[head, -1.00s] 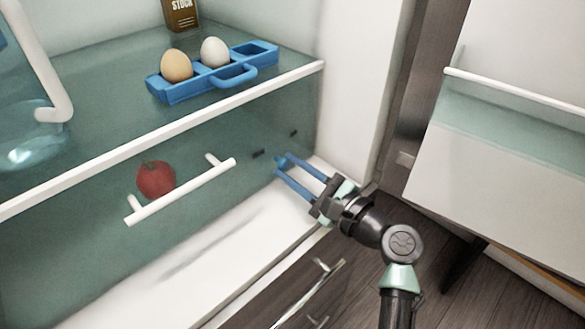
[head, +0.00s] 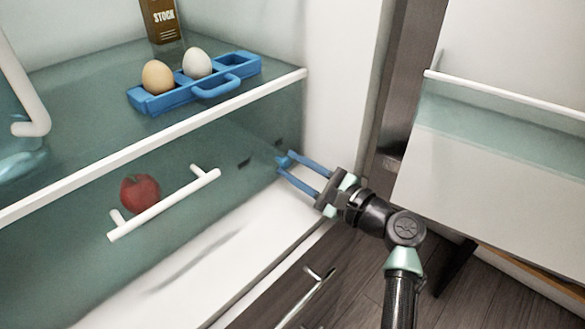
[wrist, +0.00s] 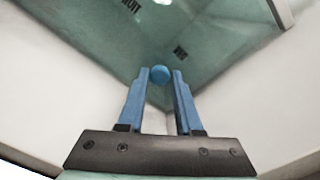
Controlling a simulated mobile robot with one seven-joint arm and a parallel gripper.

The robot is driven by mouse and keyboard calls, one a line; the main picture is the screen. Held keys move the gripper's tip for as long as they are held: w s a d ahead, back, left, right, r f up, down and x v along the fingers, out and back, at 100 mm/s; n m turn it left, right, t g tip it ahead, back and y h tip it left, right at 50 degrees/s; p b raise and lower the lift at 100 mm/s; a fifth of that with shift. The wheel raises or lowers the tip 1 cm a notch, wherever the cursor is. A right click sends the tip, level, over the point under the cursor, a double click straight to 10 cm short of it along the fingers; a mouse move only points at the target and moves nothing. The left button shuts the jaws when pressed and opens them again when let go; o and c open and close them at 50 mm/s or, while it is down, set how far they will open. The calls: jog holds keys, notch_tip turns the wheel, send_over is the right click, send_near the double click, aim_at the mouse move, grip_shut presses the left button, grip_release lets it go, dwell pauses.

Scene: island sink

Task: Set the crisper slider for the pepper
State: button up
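The crisper drawer (head: 75,262) is shut under the glass shelf. Behind its clear front lies a red, round, pepper-like item (head: 140,193). The slider's blue round knob (head: 283,161) is at the drawer's right end, close to the right-hand dark label (head: 281,144). My gripper (head: 283,162) reaches it from the right. In the wrist view the knob (wrist: 160,74) sits between the tips of my two blue fingers, which are apart. Contact with either finger is not clear. The labels there read VEG (wrist: 181,53) and, partly cut off, FRUIT (wrist: 130,5).
A white drawer handle (head: 165,205) sticks out left of my gripper. Above, the glass shelf's white edge (head: 150,145) runs across; a blue egg tray (head: 215,86) with two eggs stands on the shelf. The fridge wall (head: 340,100) is close on the right.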

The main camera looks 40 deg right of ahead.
jog(key=o, duration=0.4)
jog(key=shift+d, duration=0.2)
jog(key=s+p, duration=0.1)
jog(key=s, duration=0.3)
jog(key=s+d+p, duration=0.1)
jog(key=s, duration=0.3)
jog(key=s+p, duration=0.1)
jog(key=s, duration=0.4)
jog(key=shift+d, duration=0.35)
